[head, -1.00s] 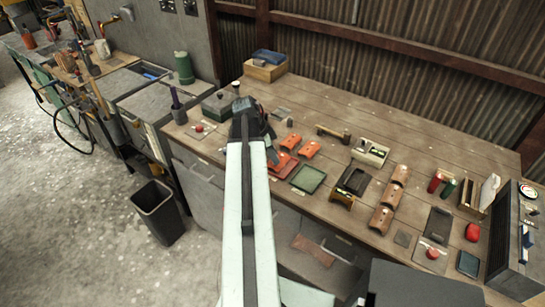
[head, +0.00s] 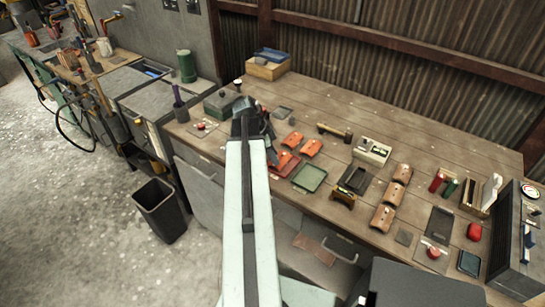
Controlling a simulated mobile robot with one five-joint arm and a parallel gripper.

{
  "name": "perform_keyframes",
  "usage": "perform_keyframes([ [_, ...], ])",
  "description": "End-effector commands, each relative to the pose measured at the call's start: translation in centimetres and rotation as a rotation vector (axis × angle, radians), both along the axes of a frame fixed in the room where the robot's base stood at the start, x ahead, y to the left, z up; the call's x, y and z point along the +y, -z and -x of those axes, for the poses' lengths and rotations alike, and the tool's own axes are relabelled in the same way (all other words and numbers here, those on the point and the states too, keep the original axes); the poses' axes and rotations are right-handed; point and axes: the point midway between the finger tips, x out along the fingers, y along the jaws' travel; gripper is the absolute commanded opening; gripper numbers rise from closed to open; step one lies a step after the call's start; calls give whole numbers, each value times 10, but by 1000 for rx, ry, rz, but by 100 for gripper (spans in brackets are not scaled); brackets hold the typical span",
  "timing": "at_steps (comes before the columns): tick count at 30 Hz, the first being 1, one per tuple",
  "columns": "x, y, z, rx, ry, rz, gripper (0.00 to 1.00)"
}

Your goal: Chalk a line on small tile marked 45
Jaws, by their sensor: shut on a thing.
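My gripper (head: 272,157) is at the end of my pale arm, over the left part of the workbench, just left of small orange curved tiles. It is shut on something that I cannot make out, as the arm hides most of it. The orange tiles are one at the back (head: 292,139), one to its right (head: 311,147) and one closest to my gripper (head: 291,163), on a red tray. Larger brown curved tiles (head: 393,193) stand in a row further right. No number can be read on any tile, so I cannot tell which is marked 45.
The workbench (head: 350,110) has bare wood at the back. A green tray (head: 309,178), a dark holder (head: 354,180) and a pale box (head: 372,151) stand right of the orange tiles. A bin (head: 160,210) is on the floor.

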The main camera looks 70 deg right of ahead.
Motion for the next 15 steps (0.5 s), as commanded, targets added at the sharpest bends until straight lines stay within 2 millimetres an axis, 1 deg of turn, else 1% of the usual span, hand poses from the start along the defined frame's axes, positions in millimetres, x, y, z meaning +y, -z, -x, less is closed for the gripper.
perform_keyframes([
  [6,-11,1,3,-1,1,2,0],
  [15,-13,1,3,-1,0,3,0],
])
